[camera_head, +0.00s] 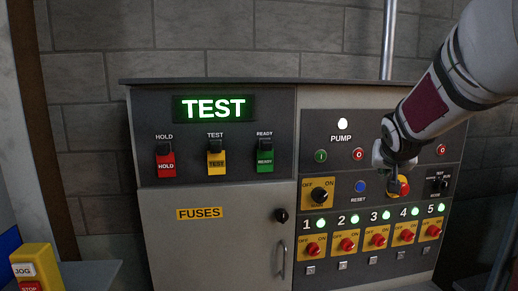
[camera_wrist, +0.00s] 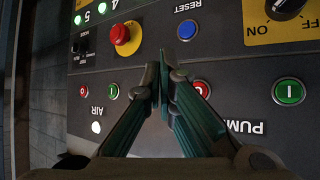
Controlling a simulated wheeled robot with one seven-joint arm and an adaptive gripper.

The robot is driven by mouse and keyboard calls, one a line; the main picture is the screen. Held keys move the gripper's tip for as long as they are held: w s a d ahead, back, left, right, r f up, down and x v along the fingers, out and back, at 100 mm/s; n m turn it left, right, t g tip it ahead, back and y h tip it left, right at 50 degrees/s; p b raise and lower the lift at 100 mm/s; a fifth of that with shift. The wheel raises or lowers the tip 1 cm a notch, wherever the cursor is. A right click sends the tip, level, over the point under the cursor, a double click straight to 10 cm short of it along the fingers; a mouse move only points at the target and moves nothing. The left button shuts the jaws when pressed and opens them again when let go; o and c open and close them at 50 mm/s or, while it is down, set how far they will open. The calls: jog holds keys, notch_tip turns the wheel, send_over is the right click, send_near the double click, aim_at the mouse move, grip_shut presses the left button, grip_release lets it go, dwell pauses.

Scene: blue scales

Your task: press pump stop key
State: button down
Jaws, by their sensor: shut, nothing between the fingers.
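The pump stop key is a round red button marked O (camera_head: 358,154), right of the green I button (camera_head: 320,156) under the PUMP label. In the wrist view, which looks at the panel upside down, the red pump button (camera_wrist: 202,88) is partly hidden by a finger. The green button (camera_wrist: 289,92) shows clear to its right. My gripper (camera_head: 380,158) is in front of the panel, just right of the red button. Its fingers (camera_wrist: 164,68) are together with nothing between them. I cannot tell the gap to the panel.
A red mushroom button on yellow (camera_wrist: 119,34) is close by; my gripper partly covers it in the head view (camera_head: 404,186). A blue RESET button (camera_head: 360,187) sits below the pump keys. AIR buttons (camera_wrist: 84,91) lie beyond. Red rotary switches (camera_head: 347,244) line the bottom.

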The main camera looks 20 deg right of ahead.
aim_at(359, 155)
jog(key=shift+w, duration=0.15)
jog(key=shift+w+d+b, duration=0.3)
jog(key=shift+w+b, duration=0.1)
jog(key=shift+w, duration=1)
jog(key=shift+w+d+b, duration=0.35)
jog(key=shift+w, duration=1.05)
jog(key=shift+w+d+b, duration=0.3)
jog(key=shift+w+b, duration=0.1)
jog(key=shift+w, duration=1)
jog(key=shift+w, duration=0.1)
jog(key=shift+w+d, duration=0.15)
jog(key=shift+w, duration=0.2)
jog(key=shift+w+b, duration=0.3)
jog(key=shift+s, duration=0.75)
jog(key=shift+s, duration=0.1)
